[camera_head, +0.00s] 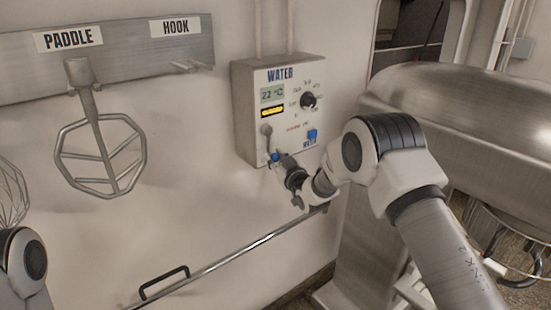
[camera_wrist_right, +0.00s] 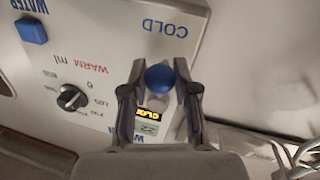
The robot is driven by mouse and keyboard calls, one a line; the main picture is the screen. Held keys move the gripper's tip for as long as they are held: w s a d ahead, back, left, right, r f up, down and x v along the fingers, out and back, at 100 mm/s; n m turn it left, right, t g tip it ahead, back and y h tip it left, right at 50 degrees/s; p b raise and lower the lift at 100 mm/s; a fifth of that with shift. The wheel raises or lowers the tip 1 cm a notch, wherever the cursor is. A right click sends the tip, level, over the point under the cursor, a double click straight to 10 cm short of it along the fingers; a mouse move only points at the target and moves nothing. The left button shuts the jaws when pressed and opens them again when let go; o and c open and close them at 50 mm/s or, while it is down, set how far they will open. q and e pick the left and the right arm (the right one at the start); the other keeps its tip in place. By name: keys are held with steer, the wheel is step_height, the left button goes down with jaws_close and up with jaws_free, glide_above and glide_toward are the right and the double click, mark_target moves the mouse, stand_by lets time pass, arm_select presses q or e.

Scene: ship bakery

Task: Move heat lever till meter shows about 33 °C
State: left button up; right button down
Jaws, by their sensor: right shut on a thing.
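The water panel (camera_head: 292,143) is a white box on the wall. Its temperature meter (camera_head: 272,95) appears to read 22 °C. The heat lever hangs down from a round pivot (camera_head: 266,130) at the panel's left side and ends in a blue ball knob (camera_head: 275,157). My right gripper (camera_head: 279,160) is shut on this knob. In the right wrist view the blue knob (camera_wrist_right: 160,78) sits between the two fingers, beside the word COLD. The fingers hide part of the lever stem. My left gripper is out of view; only a link of that arm shows at bottom left.
A black dial (camera_head: 308,100) and a blue button (camera_head: 312,134) sit on the panel, right of the lever. A paddle (camera_head: 100,150) hangs on the wall at left. A metal rail (camera_head: 235,251) runs below. A large steel mixer (camera_head: 450,105) stands at right.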

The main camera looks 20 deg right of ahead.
mark_target(279, 138)
steer(key=shift+w+d+f+n+b, duration=0.15)
steer(key=shift+d+f+n+b, duration=0.2)
steer(key=shift+b, duration=0.55)
steer(key=d+n+b, duration=0.1)
steer(key=b, duration=0.1)
steer(key=n+b, duration=0.2)
steer(key=b, duration=0.1)
steer(key=w+d+r+n+t+b, duration=0.1)
steer(key=n+b, duration=0.1)
steer(key=shift+d+r+y, duration=0.1)
steer(key=shift+d+y, duration=0.2)
steer(key=shift+d, duration=0.05)
steer(key=shift+w+d+r+n+b, duration=0.15)
steer(key=shift+d+r+n+b, duration=0.25)
steer(key=shift+n+b, duration=0.6)
steer(key=shift+d+r+n+b, duration=0.15)
steer(key=shift+r+n+b, duration=0.1)
steer(key=shift+r+b, duration=0.1)
